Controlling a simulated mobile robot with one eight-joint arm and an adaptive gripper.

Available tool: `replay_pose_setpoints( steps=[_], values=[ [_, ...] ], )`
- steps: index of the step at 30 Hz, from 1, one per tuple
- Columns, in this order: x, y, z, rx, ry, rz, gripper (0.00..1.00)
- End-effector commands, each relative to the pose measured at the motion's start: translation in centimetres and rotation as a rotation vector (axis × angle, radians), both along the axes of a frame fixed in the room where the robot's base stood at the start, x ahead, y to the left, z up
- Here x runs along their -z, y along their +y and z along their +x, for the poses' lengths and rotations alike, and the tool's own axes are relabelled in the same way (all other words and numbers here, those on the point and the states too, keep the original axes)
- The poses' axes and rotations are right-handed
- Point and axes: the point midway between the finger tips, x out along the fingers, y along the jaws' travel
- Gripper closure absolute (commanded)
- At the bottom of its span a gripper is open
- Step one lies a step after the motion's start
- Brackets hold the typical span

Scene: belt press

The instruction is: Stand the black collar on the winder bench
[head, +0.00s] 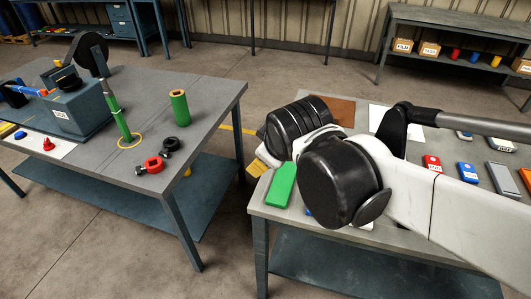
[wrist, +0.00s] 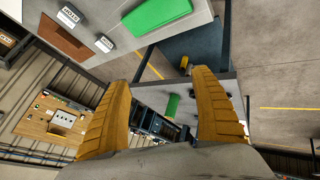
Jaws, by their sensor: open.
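The winder bench (head: 205,95) is the grey bench at left in the head view, carrying a blue-grey winder unit (head: 80,105). A small black piece that looks like the black collar (head: 171,145) lies on it near the front right, beside a red collar-like piece (head: 153,164). I cannot tell its exact shape. My gripper (wrist: 160,78) is open, with two yellow fingers spread wide and nothing between them. In the head view it is mostly hidden behind my arm, above the left edge of the right-hand table, apart from the black piece.
A green cylinder (head: 180,108) stands on the winder bench. The right-hand table (head: 262,211) holds a green block (head: 281,185) and several coloured boxes. A floor gap separates the two.

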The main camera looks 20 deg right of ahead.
Motion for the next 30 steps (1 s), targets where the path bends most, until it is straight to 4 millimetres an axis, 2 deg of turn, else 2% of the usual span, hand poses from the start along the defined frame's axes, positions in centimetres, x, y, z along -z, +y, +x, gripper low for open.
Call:
replay_pose_setpoints(
  steps=[1, 3, 6, 9, 30],
  values=[
    [0.4, -0.5, -2.4, 0.092, 0.009, 0.088, 0.25],
    [1.1, -0.8, -5.0, 0.209, 0.021, 0.203, 0.25],
    [1.8, -0.8, -7.5, 0.332, 0.034, 0.324, 0.25],
    [2.3, -0.7, -8.8, 0.402, 0.043, 0.391, 0.25],
    [2.5, -0.7, -9.2, 0.427, 0.046, 0.414, 0.25]
  ],
)
